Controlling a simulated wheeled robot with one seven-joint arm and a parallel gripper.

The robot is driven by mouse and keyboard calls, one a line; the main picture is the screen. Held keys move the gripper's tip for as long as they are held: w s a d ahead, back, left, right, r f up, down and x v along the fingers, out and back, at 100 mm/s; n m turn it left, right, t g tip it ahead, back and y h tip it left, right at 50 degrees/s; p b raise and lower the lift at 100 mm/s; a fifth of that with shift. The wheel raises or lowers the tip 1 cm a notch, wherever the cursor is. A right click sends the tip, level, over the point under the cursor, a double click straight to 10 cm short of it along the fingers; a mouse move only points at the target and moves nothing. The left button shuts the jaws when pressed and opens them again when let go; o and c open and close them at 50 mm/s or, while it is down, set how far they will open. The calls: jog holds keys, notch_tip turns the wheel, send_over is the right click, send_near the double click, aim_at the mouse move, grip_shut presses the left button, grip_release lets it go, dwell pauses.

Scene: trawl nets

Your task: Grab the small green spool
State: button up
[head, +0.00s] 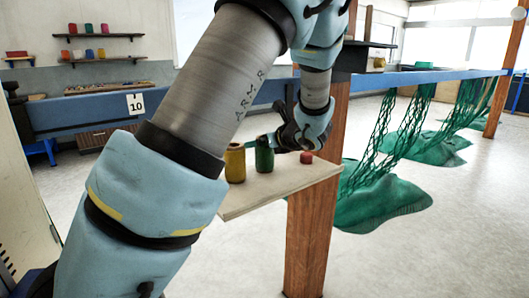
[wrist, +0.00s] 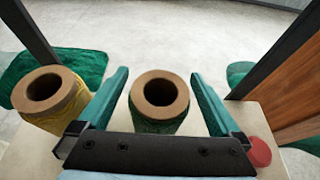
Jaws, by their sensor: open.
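The green spool (head: 264,154) stands upright on a pale wooden shelf (head: 290,186), just right of a yellow spool (head: 235,165). In the wrist view the green spool (wrist: 158,124) shows its brown hollow core from above. My gripper (wrist: 160,74) is open, with one teal finger on each side of the green spool. I see no clear contact, and a gap shows at the right finger. The yellow spool (wrist: 64,108) stands close outside the left finger. My gripper's palm hides the near lower part of the green spool.
A small red object (head: 306,157) sits on the shelf; it shows outside the right finger (wrist: 258,151). A wooden post (head: 308,235) stands by the shelf. Green nets (head: 385,195) hang from a blue beam (head: 425,77). Wall shelves at the back left hold more spools.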

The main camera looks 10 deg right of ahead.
jog(key=shift+w+a+f, duration=0.15)
jog(key=shift+w, duration=0.1)
jog(key=shift+c, duration=0.4)
jog(key=c, duration=1.3)
